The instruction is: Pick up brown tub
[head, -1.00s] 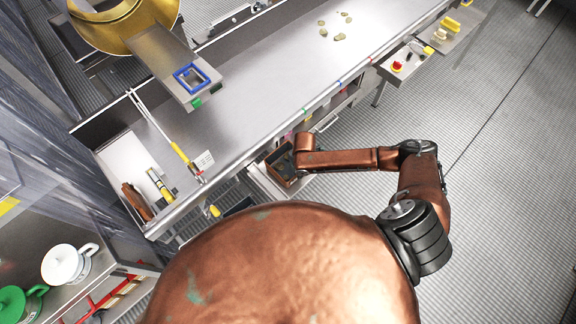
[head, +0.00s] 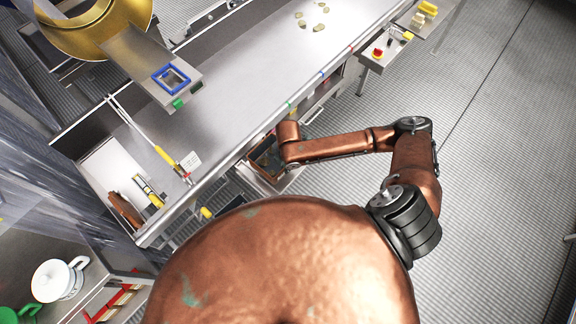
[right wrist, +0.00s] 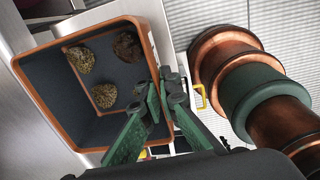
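The brown tub (head: 263,162) sits low at the front of the long metal table, partly under its edge, in the head view. My left gripper is not in view.
The metal table (head: 225,85) edge runs close above the tub. A tray (head: 115,175) with tools lies at its left end, and a golden drum (head: 95,30) stands behind. A white lidded pot (head: 57,280) is at lower left. Open floor (head: 490,200) lies to the right.

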